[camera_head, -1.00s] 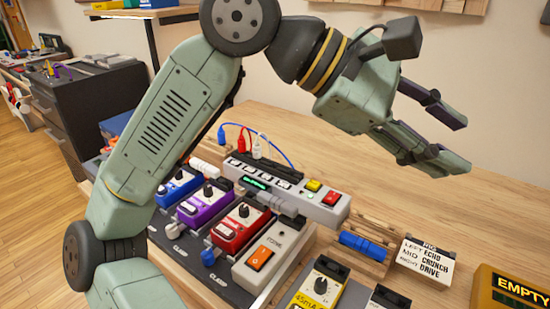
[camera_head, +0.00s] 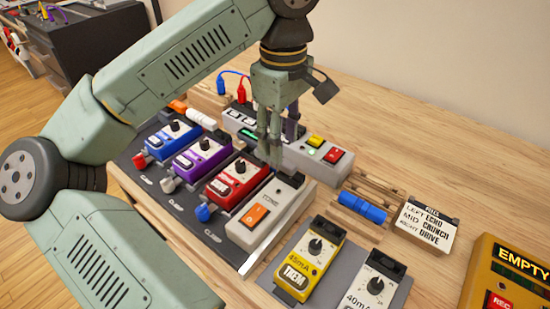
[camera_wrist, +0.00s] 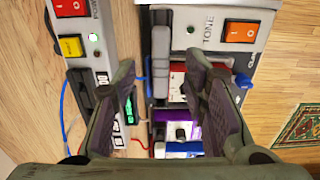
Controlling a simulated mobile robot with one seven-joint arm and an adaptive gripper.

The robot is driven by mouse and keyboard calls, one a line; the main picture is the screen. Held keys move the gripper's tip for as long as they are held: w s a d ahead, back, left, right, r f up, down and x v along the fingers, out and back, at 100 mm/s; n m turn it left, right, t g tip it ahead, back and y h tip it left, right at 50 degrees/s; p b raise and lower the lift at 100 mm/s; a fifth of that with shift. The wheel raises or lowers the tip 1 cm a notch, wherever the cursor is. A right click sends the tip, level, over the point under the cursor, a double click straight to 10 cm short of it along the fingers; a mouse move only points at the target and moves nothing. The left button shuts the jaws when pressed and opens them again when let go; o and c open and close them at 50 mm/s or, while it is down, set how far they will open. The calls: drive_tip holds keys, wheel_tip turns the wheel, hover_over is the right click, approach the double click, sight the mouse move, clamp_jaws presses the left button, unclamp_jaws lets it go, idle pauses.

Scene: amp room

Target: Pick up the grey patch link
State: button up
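The grey patch link (camera_wrist: 161,62) shows in the wrist view as a long grey piece between the power bar and the grey TONE pedal. It lies between my fingertips in that picture. In the head view my gripper hides most or all of it. My gripper (camera_head: 270,152) points down over the gap between the power bar and the pedals. In the wrist view its two fingers (camera_wrist: 163,75) are spread apart with nothing held. I cannot tell whether they are level with the link or still above it.
The power bar (camera_head: 322,160) and the blue, purple and red pedals (camera_head: 232,183) crowd around my gripper. A blue link (camera_head: 362,207) lies in a wooden rack; a white link (camera_head: 200,118) lies behind the pedals. A sign (camera_head: 428,224) stands right. Bare table lies behind.

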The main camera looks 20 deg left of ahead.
sight(275, 164)
drive_tip(key=shift+f+p, duration=0.45)
drive_tip(key=shift+f, duration=1.8)
clamp_jaws()
